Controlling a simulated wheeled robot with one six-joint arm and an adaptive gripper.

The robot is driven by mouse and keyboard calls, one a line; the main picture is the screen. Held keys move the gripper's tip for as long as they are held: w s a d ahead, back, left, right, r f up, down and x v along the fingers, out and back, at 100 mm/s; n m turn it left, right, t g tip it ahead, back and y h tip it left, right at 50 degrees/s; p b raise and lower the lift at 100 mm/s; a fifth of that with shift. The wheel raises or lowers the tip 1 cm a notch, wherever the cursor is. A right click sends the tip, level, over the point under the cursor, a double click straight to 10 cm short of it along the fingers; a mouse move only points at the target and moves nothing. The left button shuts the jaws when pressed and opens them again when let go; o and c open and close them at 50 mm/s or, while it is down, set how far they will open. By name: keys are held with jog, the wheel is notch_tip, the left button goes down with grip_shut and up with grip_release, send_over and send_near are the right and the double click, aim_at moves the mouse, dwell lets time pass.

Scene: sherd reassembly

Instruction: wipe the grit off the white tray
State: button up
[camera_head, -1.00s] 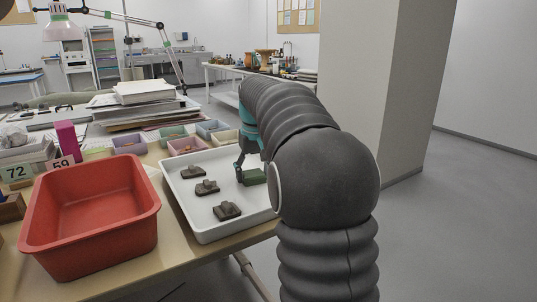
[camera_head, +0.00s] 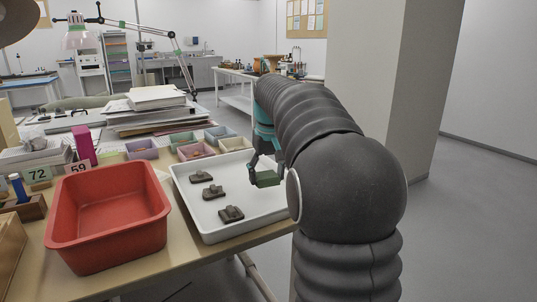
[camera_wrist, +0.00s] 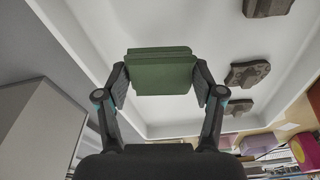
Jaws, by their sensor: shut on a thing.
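The white tray (camera_head: 258,207) lies on the table, with three dark brown pieces in a row along its left part: a far one (camera_head: 200,176), a middle one (camera_head: 213,191) and a near one (camera_head: 231,214). My gripper (camera_head: 266,176) is over the tray's right part, right of the pieces. It is shut on a green block (camera_head: 267,181), which also shows between the fingers (camera_wrist: 160,83) in the wrist view (camera_wrist: 160,70). I cannot tell whether the block touches the tray floor. No grit can be made out.
An empty red bin (camera_head: 108,215) stands left of the tray. Small coloured boxes (camera_head: 195,151) stand behind it, and paper stacks (camera_head: 150,115) farther back. A pale pillar (camera_head: 385,90) rises at the right.

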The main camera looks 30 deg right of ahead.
jog(key=shift+r, duration=2)
